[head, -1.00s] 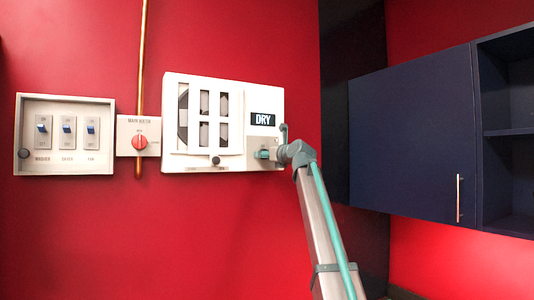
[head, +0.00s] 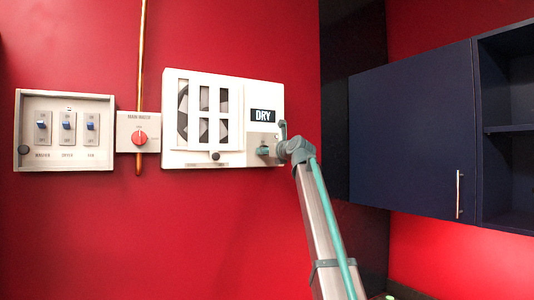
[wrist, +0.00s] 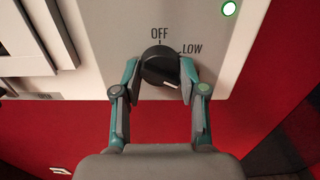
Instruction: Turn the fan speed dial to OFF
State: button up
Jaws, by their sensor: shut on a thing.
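The fan speed dial (wrist: 157,62) is a round black knob on a pale panel in the wrist view. The word OFF is printed above it and LOW to its upper right. A white mark shows at the dial's lower right edge, away from OFF. My gripper (wrist: 160,74) is shut on the dial, with one teal fingertip on its left side and one on its right. In the head view my gripper (head: 268,152) is at the lower right of the white fan unit (head: 238,158), and it hides the dial there.
A DRY display (head: 263,115) is above my gripper. A green light (wrist: 229,9) glows on the panel. Left are a red main knob (head: 139,138) and a switch box (head: 66,107) with three switches. A dark blue cabinet (head: 410,140) stands to the right.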

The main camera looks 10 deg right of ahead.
jog(key=n+b, duration=0.4)
jog(key=n, duration=0.1)
jog(key=shift+f+n, duration=0.15)
jog(key=shift+n, duration=0.25)
jog(key=n+b, duration=0.2)
jog(key=n, duration=0.4)
jog(key=n+b, duration=0.3)
jog(key=n, duration=0.2)
jog(key=n+b, duration=0.2)
jog(key=n, duration=0.4)
jog(key=shift+d+r+n, duration=0.1)
jog(key=shift+r+n, duration=0.15)
jog(key=shift+n, duration=0.05)
jog(key=o, duration=1.1)
jog(key=shift+o, duration=0.2)
